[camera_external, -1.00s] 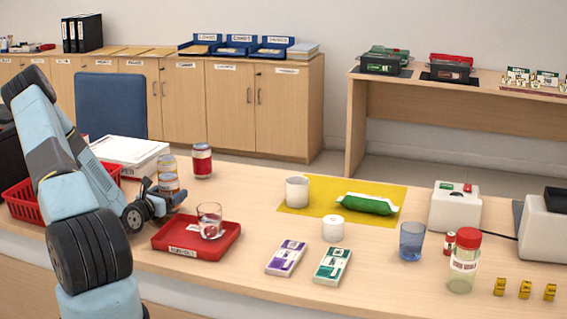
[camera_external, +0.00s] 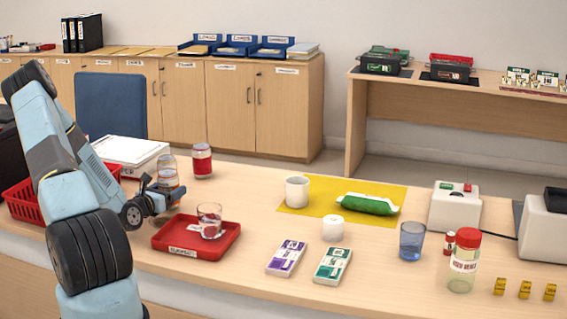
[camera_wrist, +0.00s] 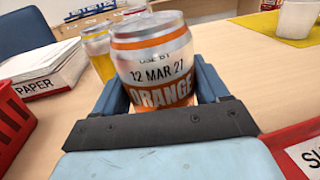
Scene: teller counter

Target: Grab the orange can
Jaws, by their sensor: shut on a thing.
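The orange can (camera_wrist: 160,72) has a silver top and a label reading "ORANGE" with a date. In the wrist view it stands upright between the two fingers of my gripper (camera_wrist: 162,100), which is shut on it. In the external view the can (camera_external: 167,184) and my gripper (camera_external: 162,195) show left of the red tray, and the fingers hide part of the can. A similar can with a yellow band (camera_wrist: 98,50) stands just behind it. I cannot tell whether the held can touches the counter.
A red tray (camera_external: 170,246) with a clear glass (camera_external: 209,221) lies close to the right. A red can (camera_external: 202,161) stands behind. A red basket (camera_external: 20,203) and a paper stack (camera_external: 130,152) are to the left. The counter between the red can and the white mug (camera_external: 297,191) is clear.

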